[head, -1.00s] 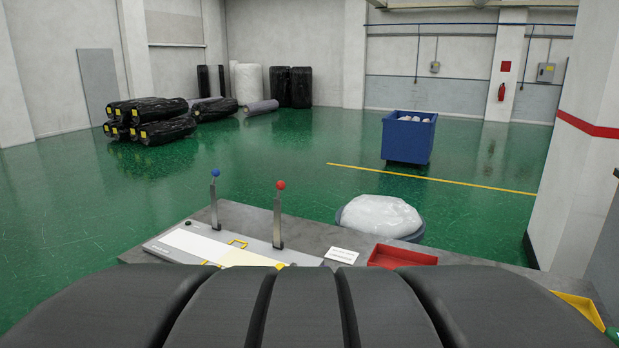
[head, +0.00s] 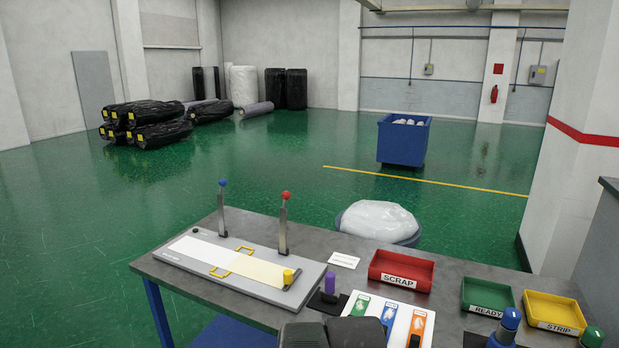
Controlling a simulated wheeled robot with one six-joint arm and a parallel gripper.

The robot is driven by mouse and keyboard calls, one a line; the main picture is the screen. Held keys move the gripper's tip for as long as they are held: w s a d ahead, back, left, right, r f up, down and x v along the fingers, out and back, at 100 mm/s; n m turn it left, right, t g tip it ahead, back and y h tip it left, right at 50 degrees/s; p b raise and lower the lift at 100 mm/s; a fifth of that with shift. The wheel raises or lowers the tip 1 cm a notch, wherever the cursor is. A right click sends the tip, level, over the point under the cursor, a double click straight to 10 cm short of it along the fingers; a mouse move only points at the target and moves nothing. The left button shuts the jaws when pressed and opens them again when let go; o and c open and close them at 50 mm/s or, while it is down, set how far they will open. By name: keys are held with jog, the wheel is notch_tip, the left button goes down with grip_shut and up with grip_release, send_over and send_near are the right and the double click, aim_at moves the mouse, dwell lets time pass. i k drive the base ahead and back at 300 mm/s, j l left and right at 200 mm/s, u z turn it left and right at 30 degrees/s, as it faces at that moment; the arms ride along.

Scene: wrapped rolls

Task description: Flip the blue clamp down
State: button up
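The blue clamp is an upright lever with a blue knob (head: 223,183) on a grey metal arm, at the back left of a grey board (head: 190,258) on the workbench. A second lever with a red knob (head: 286,196) stands upright to its right on the same board. A pale strip (head: 225,257) lies along the board between yellow brackets, with a yellow knob (head: 288,276) at its right end. Dark rounded shapes at the bottom edge look like part of my own arm. My gripper's fingers are not visible.
The workbench (head: 160,268) also holds a purple-topped piece (head: 329,284), a card with coloured items (head: 391,320), a red SCRAP tray (head: 401,269), a green READY tray (head: 488,297) and a yellow STRIP tray (head: 554,312). The space above the board is clear.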

aim_at(222, 183)
jog(key=i+j, duration=0.25)
jog(key=i+j+z, duration=0.1)
jog(key=j, duration=0.35)
jog(key=i+j, duration=0.55)
jog(key=j, duration=0.25)
jog(key=i+j+z, duration=0.1)
jog(key=i+j, duration=0.35)
jog(key=j, duration=0.3)
